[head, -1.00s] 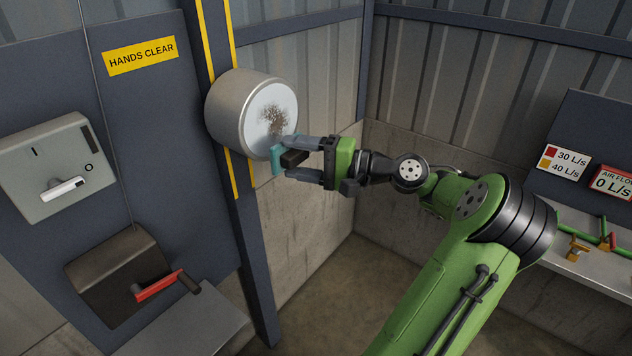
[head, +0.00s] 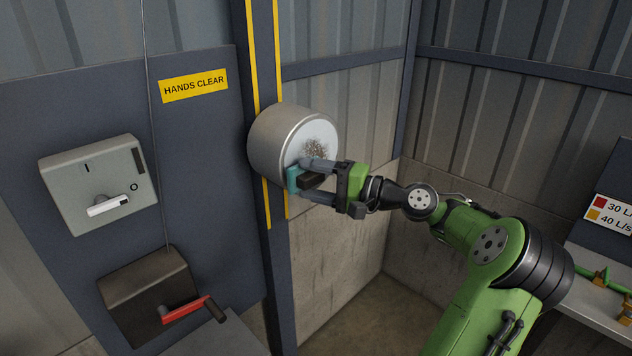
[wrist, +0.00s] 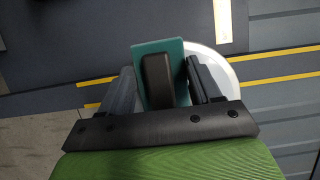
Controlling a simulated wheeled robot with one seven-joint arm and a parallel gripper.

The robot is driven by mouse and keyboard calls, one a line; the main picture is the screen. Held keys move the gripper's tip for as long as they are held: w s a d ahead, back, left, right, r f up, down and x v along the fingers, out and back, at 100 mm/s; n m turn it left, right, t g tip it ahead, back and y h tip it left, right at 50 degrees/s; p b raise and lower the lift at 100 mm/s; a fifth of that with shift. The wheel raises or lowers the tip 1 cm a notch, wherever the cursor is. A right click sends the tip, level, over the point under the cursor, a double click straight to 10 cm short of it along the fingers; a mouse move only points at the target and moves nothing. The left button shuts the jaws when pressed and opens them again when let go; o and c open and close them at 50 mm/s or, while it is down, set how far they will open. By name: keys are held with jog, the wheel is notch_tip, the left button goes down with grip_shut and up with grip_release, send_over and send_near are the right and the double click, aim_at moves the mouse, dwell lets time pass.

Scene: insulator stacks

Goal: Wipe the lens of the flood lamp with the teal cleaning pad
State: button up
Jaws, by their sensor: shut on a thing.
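The flood lamp (head: 268,146) is a round grey drum on a dark post, with a pale lens (head: 326,134) facing right. A brown speckled smudge (head: 315,149) shows on the lens, partly hidden by my gripper. My gripper (head: 309,181) is shut on the dark handle of the teal cleaning pad (head: 293,179). The pad is at the lower part of the lens; I cannot tell whether it touches. In the wrist view the teal pad (wrist: 145,60) sits between the fingers, with the lamp's pale rim (wrist: 222,70) behind it.
A grey switch box (head: 98,185) and a dark box with a red-handled lever (head: 186,311) are on the panel at left. A "HANDS CLEAR" sign (head: 194,86) is above. A bench (head: 600,320) with green pipes stands at right.

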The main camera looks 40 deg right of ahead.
jog(key=shift+w+p, duration=0.45)
jog(key=shift+w, duration=0.6)
jog(key=shift+d, duration=0.1)
